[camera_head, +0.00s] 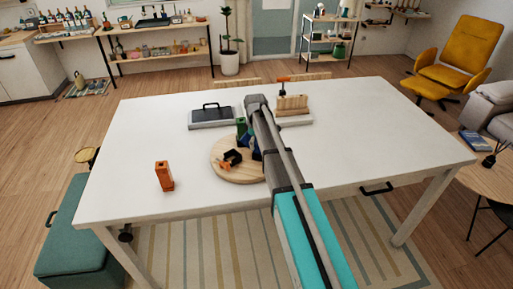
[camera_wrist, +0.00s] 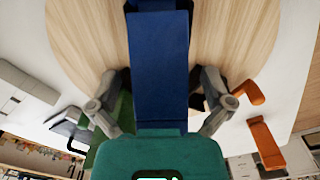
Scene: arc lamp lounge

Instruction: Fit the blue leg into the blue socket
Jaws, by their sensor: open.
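A long blue block (camera_wrist: 160,75), which looks like the blue leg, runs up the middle of the wrist view. It lies between the two fingers of my gripper (camera_wrist: 161,80), which is open, with a finger on each side. A darker blue part (camera_wrist: 150,5) shows at its far end, cut by the picture edge; I cannot tell whether it is the socket or whether the two are joined. My arm hides most of the gripper there.
A green block (camera_head: 241,125) stands at the board's back. Orange and black pieces (camera_head: 231,159) lie on the board. An orange block (camera_head: 164,176) stands on the white table's left. A grey case (camera_head: 211,117) and a wooden rack (camera_head: 292,106) are behind. The table's right side is clear.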

